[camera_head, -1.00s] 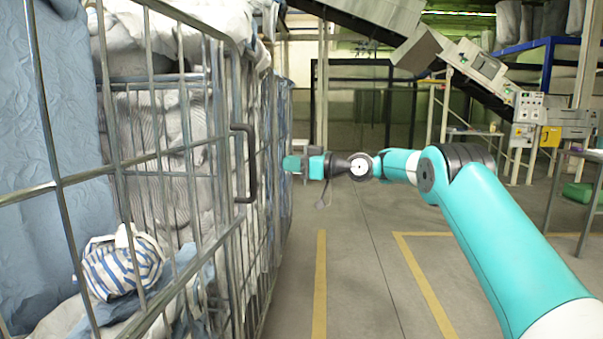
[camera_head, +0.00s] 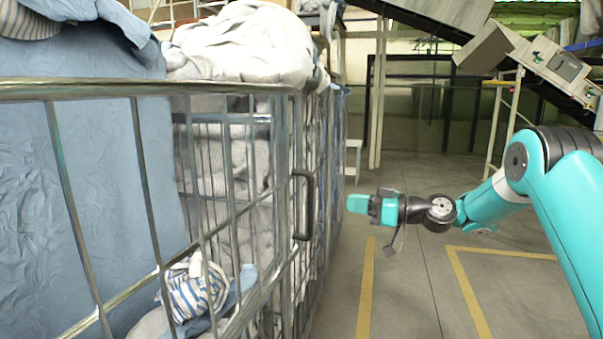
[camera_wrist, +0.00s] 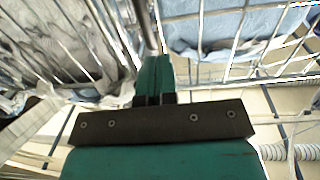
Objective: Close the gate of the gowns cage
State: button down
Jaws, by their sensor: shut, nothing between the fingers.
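The metal cage (camera_head: 230,86) fills the left of the head view, packed with grey and blue cloth. Its near barred panel, which looks like the gate (camera_head: 138,187), carries a dark handle (camera_head: 305,205). I cannot tell from here how far the gate stands from the frame. My gripper (camera_head: 357,203) is to the right of the handle, apart from the bars in the head view, and is shut and empty. In the wrist view the shut teal fingers (camera_wrist: 154,75) point toward cage bars (camera_wrist: 205,45), with a post just beyond the fingertips. I cannot tell whether they touch.
A striped cloth bundle (camera_head: 193,290) lies low in the cage. Yellow floor lines (camera_head: 367,290) mark the clear grey floor to the right of the cage. A conveyor (camera_head: 560,70) stands at the back right.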

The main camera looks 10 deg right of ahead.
aim_at(290, 195)
jog(key=p+x, duration=0.5)
jog(key=x, duration=0.8)
jog(key=shift+s+a+r, duration=0.1)
jog(key=shift+s+r, duration=0.05)
jog(key=shift+s, duration=0.05)
jog(key=shift+w+a, duration=0.3)
jog(key=shift+a, duration=0.1)
